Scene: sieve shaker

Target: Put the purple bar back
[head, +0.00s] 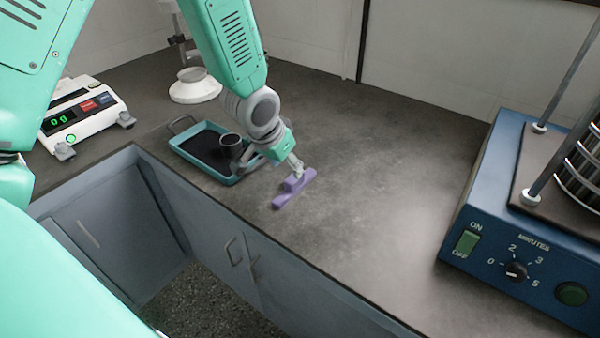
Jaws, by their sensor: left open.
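The purple bar (288,194) lies on the grey counter, near its front edge, just right of the teal tray. It has a raised part on top, near its far end. My left gripper (297,172) reaches down from above, with a fingertip at the raised part of the bar. The gripper is open; whether it touches the bar I cannot tell. My right gripper is not in view. The blue sieve shaker (470,240) stands at the right, with a sieve stack (580,170) between rods.
The teal tray (180,152) holds a small dark cup (231,146), close to my left gripper. A white scale (85,118) and a white stand base (195,86) are at the left. The counter (390,170) is clear between bar and shaker. Cabinets drop off in front.

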